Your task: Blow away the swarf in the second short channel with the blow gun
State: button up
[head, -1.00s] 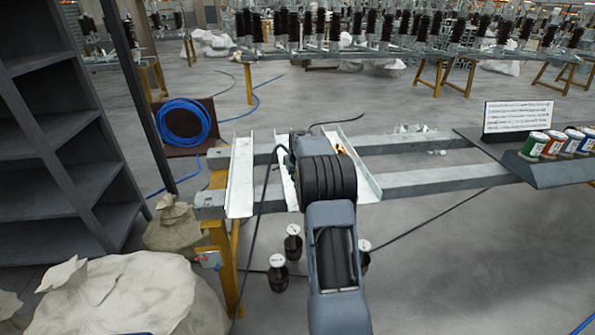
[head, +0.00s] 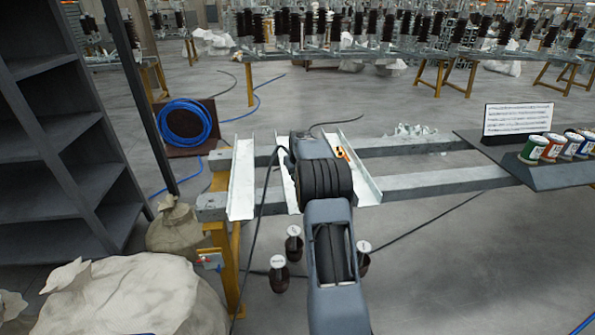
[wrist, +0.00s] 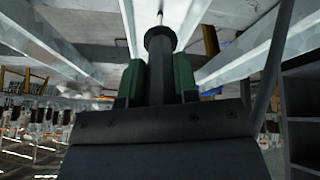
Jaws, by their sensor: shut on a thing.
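My gripper (wrist: 158,82) is shut on the dark blow gun (wrist: 160,45), with a green finger on each side. The gun's thin pale nozzle (wrist: 160,17) points away from the wrist. In the head view my own arm hides the gripper and gun. Three pale channels lie across two grey rails: a left one (head: 241,185), a middle one (head: 286,180) mostly behind my arm, and a right one (head: 362,182). The wrist view shows pale channels on both sides of the gun. I cannot make out swarf in the middle channel.
A black hose (head: 262,215) hangs left of my arm, over the rails. An orange item (head: 343,153) shows by the right channel. Dark shelves (head: 60,130) stand left, sacks (head: 130,295) below. Dark-bodied parts (head: 294,245) stand below.

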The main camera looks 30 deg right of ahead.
jog(key=shift+r, duration=0.1)
jog(key=shift+r+p, duration=3.25)
jog(key=shift+r, duration=1.2)
